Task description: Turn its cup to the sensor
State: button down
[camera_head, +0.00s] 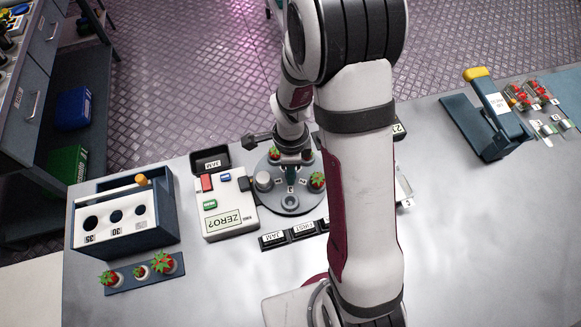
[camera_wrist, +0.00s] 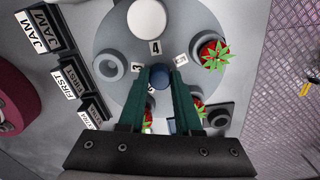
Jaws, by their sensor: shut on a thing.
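A round grey turntable (camera_head: 288,203) with numbered places sits mid-table; it also fills the wrist view (camera_wrist: 125,90). My gripper (camera_wrist: 160,80) points down at its middle, its green fingers shut on a small dark blue knob (camera_wrist: 159,75) at the hub. A strawberry in a cup (camera_head: 317,180) stands at the disc's right and another strawberry (camera_head: 274,153) at its back. In the wrist view, one berry (camera_wrist: 214,54) is clear and others are partly hidden behind the fingers. An empty cup (camera_wrist: 110,66) shows there. A pale round sensor head (camera_head: 263,181) overhangs the disc's left edge.
A white box marked ZERO? (camera_head: 228,205) adjoins the disc. A hole rack (camera_head: 115,215) and a berry strip (camera_head: 145,275) stand left. Labelled bins (camera_head: 290,236) line the front of the disc. A blue press (camera_head: 490,120) and berry punnets (camera_head: 530,95) stand far right.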

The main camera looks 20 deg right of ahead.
dwell(0.3)
jog(key=c, duration=0.6)
grip_release()
notch_tip(320, 180, up, 16)
jog(key=shift+f, duration=0.1)
